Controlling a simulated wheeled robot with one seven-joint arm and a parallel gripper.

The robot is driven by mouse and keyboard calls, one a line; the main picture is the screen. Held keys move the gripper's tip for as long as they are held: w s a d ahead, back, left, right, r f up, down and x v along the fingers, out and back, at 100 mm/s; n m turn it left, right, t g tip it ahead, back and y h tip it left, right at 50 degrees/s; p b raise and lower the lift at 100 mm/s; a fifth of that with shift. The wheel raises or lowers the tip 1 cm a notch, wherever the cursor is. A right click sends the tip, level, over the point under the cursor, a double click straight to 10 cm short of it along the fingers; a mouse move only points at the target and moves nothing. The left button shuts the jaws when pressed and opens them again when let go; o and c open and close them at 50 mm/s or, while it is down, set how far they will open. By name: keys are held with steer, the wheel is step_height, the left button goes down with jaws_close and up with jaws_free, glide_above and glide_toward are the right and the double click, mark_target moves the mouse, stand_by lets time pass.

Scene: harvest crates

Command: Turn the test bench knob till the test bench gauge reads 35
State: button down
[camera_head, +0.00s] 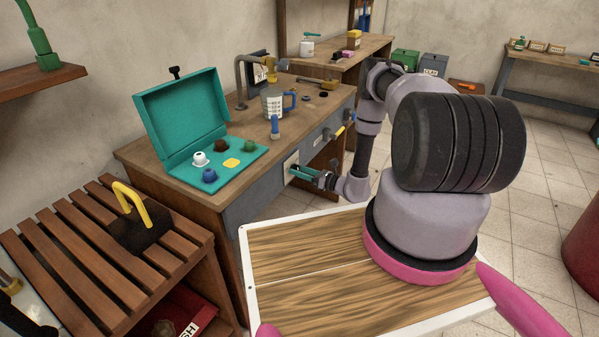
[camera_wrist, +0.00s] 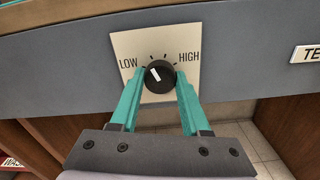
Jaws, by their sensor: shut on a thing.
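The test bench knob (camera_wrist: 158,77) is a round black dial with a white pointer mark, on a pale plate (camera_wrist: 183,45) marked LOW and HIGH. Its mark points up and slightly left, between the two words. My gripper (camera_wrist: 160,84) has its two teal fingers shut on the knob, one on each side. In the head view my gripper (camera_head: 299,172) reaches to the front of the wooden workbench (camera_head: 150,150), and its fingers hide the knob there. I cannot make out a gauge reading in either view.
An open teal case (camera_head: 185,110) with several small coloured knobs lies on the bench. A mug (camera_head: 273,102) and a brass tap (camera_head: 270,68) stand behind it. A slatted table (camera_head: 75,250) with a yellow handle (camera_head: 128,195) is at left.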

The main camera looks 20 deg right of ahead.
steer(key=shift+m, duration=3.1)
steer(key=shift+c, duration=1.9)
jaws_free()
steer(key=shift+s+d, duration=0.1)
steer(key=v, duration=1)
steer(key=shift+s+d, duration=0.15)
steer(key=shift+s, duration=0.05)
